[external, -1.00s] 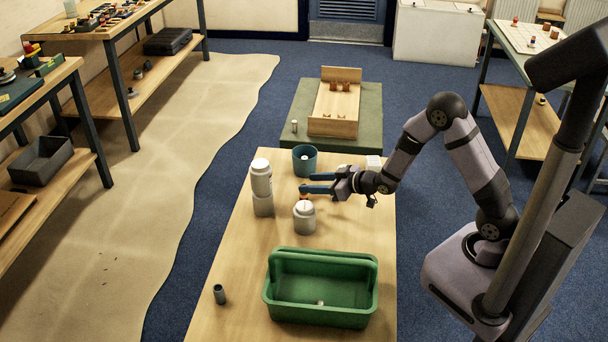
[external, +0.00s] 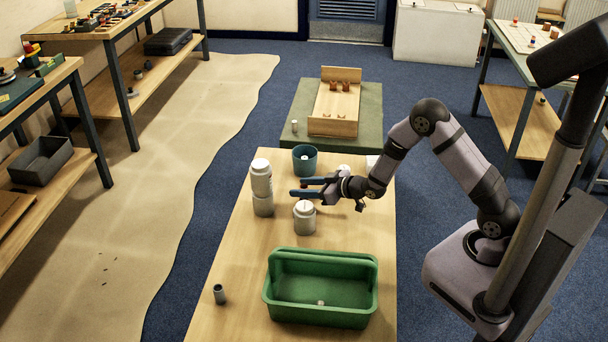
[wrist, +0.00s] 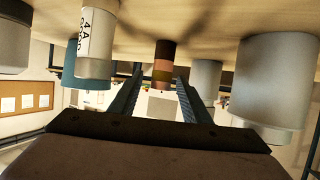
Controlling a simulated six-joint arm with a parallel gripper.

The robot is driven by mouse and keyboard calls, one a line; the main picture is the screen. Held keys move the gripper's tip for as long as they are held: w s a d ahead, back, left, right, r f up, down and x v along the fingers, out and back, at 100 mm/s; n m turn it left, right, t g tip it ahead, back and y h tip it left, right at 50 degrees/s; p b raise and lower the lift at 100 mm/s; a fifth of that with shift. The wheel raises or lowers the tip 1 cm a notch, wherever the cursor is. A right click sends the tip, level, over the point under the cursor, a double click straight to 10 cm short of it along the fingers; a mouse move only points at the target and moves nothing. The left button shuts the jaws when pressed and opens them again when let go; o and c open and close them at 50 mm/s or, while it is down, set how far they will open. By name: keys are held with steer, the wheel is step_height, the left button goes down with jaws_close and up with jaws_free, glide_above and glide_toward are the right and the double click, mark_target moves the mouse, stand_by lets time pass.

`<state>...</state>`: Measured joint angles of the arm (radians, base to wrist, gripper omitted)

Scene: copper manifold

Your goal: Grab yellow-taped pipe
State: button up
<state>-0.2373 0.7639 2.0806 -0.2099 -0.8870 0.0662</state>
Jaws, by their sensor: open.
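The wrist view appears upside down, with the tabletop along its upper edge. My gripper (wrist: 159,78) is open around that line of sight. I cannot tell whether the pipe is between the fingertips or just beyond them. In the external view my gripper (external: 296,188) reaches left, low over the table, its blue fingers apart. The pipe is not clearly visible there; the fingers likely hide it.
A white canister (external: 305,219) stands close in front of the fingers. Stacked white containers (external: 262,182) stand to the left and a teal cup (external: 305,160) behind. A green tote (external: 322,314) and a small grey cylinder (external: 219,294) are nearer the front of the wooden table (external: 243,250).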

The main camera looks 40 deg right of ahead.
steer(key=shift+p+x, duration=0.3)
steer(key=shift+x, duration=1.6)
steer(key=shift+c, duration=0.3)
jaws_close()
steer(key=shift+r, duration=0.1)
steer(key=shift+r, duration=0.15)
step_height(320, 180, up, 10)
steer(key=shift+b, duration=0.45)
